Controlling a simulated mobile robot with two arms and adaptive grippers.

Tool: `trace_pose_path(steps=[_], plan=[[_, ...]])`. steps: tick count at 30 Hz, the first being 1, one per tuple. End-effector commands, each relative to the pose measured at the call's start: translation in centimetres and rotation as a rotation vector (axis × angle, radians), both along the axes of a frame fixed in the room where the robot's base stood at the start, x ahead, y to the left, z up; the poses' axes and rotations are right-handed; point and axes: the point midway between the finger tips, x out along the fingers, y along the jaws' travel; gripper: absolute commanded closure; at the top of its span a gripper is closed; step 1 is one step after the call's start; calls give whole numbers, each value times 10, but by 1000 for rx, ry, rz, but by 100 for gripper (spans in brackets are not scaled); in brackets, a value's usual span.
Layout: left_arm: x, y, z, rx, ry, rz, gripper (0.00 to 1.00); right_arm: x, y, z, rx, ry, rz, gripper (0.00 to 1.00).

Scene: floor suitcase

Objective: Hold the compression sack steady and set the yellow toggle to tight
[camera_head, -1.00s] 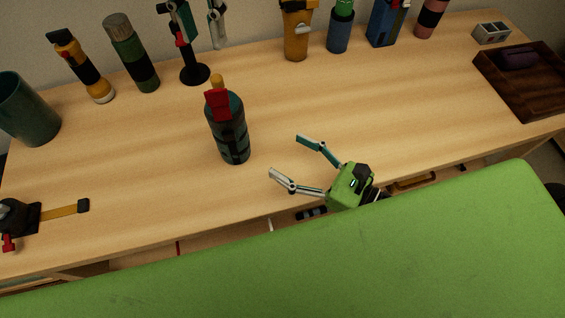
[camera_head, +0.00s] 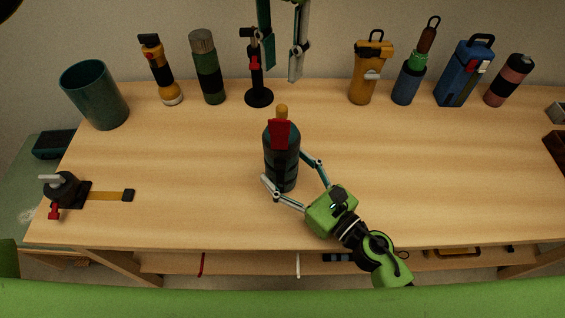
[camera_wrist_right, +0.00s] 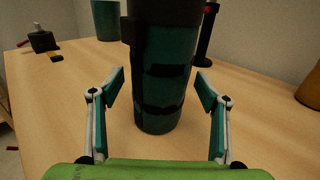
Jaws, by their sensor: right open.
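The compression sack (camera_head: 283,173) is a dark teal upright cylinder with black bands, standing mid-table. A red piece (camera_head: 279,134) is on its upper front, and a yellow piece, seemingly the toggle (camera_head: 282,111), sticks up at its top. I cannot read its setting. My right gripper (camera_head: 291,178) is open low at the sack, a finger on each side. In the right wrist view the sack (camera_wrist_right: 165,85) stands between and beyond the fingertips (camera_wrist_right: 163,86), with gaps on both sides. My left gripper (camera_head: 283,70) hangs open and empty from the top edge, above and behind the sack; its body is out of view.
A black stand (camera_head: 258,97) is close behind the sack. Several bottles and flashlights line the back, including a yellow bottle (camera_head: 367,75). A teal cup (camera_head: 95,95) and a black clamp-like device with a yellow strap (camera_head: 105,196) are at left.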

Motion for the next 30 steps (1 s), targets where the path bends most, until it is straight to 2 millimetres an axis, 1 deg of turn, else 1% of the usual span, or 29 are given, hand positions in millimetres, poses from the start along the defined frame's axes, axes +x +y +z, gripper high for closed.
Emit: trace_pose_path(steps=[1,6,15,17,18,21,22,24,26,30], plan=[[0,0,0,0,0,0,72,5,4,0,-2,-3,1,31],[0,0,0,0,0,0,72,13,11,0,-2,-1,0,31],[0,0,0,0,0,0,72,14,12,0,-1,1,0,31],[0,0,0,0,0,0,72,14,12,0,-1,1,0,47],[0,0,0,0,0,0,72,14,12,0,0,0,0,57],[0,0,0,0,0,0,72,14,12,0,0,0,0,82],[0,0,0,0,0,0,72,14,12,0,0,0,0,82],[0,0,0,0,0,-3,68,14,12,0,0,0,0,82],[0,-1,3,-1,0,-28,68,14,12,0,0,0,-1,82],[0,-1,13,-1,1,-150,68,14,12,0,0,0,-1,82]])
